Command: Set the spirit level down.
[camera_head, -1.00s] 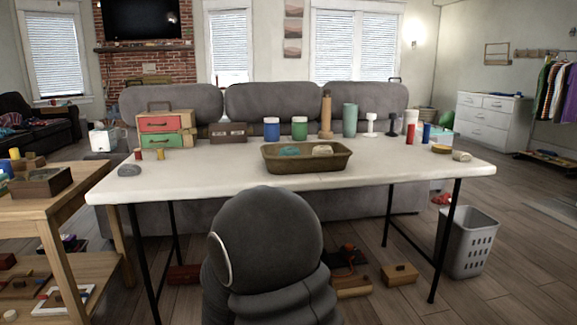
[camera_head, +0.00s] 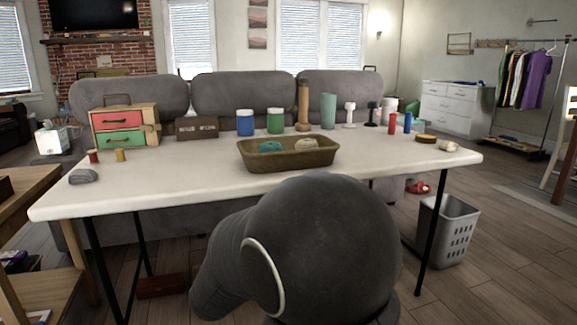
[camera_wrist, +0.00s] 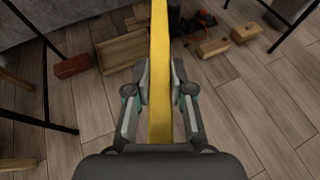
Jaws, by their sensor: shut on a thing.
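In the wrist view my gripper (camera_wrist: 159,82) is shut on a long yellow bar, the spirit level (camera_wrist: 159,120). The bar runs up the picture between both fingers and past the top edge, so its far end is out of view. It is held above the wooden floor. In the head view neither the gripper nor the level shows; my dark arm stands in front of the white table (camera_head: 190,187) and hides part of its front edge.
A brown tray (camera_head: 262,162) with two stones stands mid-table. A drawer box (camera_head: 122,139), jars and cups line the back. The front left tabletop is mostly clear. A grey basket (camera_head: 447,235) stands on the floor at right. Boxes (camera_wrist: 122,50) lie below the table.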

